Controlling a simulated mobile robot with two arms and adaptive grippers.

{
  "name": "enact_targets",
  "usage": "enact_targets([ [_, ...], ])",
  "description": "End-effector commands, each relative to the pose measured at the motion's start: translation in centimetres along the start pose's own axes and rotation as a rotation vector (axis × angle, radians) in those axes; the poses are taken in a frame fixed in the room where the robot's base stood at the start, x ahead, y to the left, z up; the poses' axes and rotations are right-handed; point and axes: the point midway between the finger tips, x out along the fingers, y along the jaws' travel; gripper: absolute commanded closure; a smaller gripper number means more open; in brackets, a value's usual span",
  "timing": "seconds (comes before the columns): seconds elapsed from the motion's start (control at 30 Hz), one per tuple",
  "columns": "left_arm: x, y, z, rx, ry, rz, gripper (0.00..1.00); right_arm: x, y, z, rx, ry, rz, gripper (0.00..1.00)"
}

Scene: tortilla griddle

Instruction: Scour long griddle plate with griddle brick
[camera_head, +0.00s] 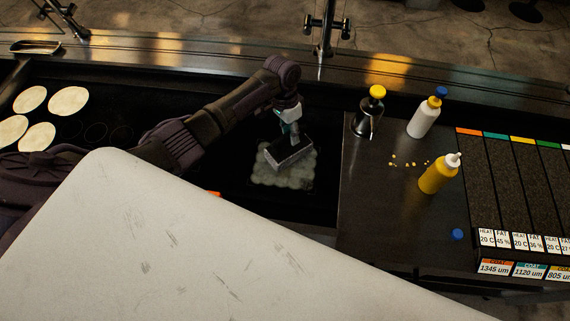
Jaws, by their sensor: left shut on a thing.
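My left gripper (291,127) comes in from the left and is shut on the grey griddle brick (289,153). The brick is a dark-sided block with a paler top, held tilted low over the long griddle plate (227,172). Pale, foamy-looking lumps (290,179) lie in a squarish patch under and around the brick. Whether the brick touches the plate is hard to tell. Several round tortillas (68,101) lie on the plate's left end. My right gripper is not in view.
A steel counter (371,210) right of the plate holds a yellow-capped metal bottle (368,118), a white bottle (424,117), a yellow squeeze bottle (438,175), crumbs and a blue cap (457,234). Labelled dark panels (500,180) stand farther right. A large pale surface fills the foreground.

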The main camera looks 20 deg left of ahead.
Motion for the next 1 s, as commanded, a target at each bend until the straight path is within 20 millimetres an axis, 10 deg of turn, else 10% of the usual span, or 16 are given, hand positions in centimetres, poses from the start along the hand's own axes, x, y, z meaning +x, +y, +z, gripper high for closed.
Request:
enact_targets([
  [1.0,-0.6,-4.5,4.7,-0.004,-0.006,-0.002,1.00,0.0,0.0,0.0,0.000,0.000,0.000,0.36],
])
